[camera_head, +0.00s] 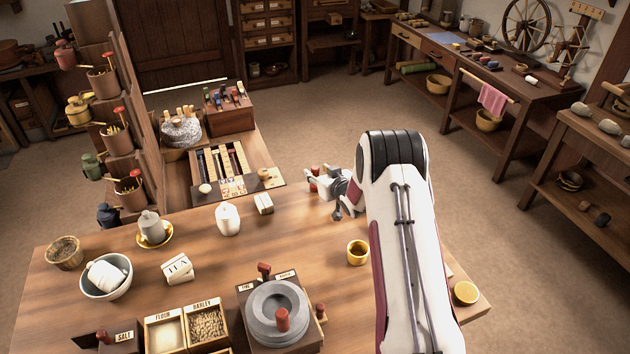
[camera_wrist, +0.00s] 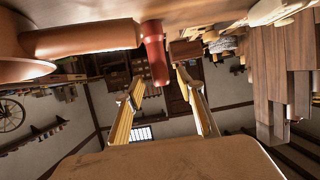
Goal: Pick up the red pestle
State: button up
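The red pestle (camera_wrist: 154,50) shows in the wrist view. That view is upside down, with the tabletop (camera_wrist: 200,12) along its upper edge, and the pestle's free end points away from the table. My gripper (camera_wrist: 160,82) is open, and its two yellow-padded fingers stand apart either side of that end in the picture. I cannot tell whether either finger touches it. In the head view my gripper (camera_head: 324,184) is low over the table's far right part, with a small red piece (camera_head: 314,171) showing beside it. The pestle's far part is hidden.
In the wrist view a large red-brown cylindrical thing (camera_wrist: 85,40) lies close left of the pestle. In the head view a yellow cup (camera_head: 357,252), a white jar (camera_head: 228,219) and a stone quern (camera_head: 262,330) with red handles stand on the table. The table's middle is mostly clear.

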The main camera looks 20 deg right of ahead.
jog(key=shift+x, duration=1.4)
grip_shut()
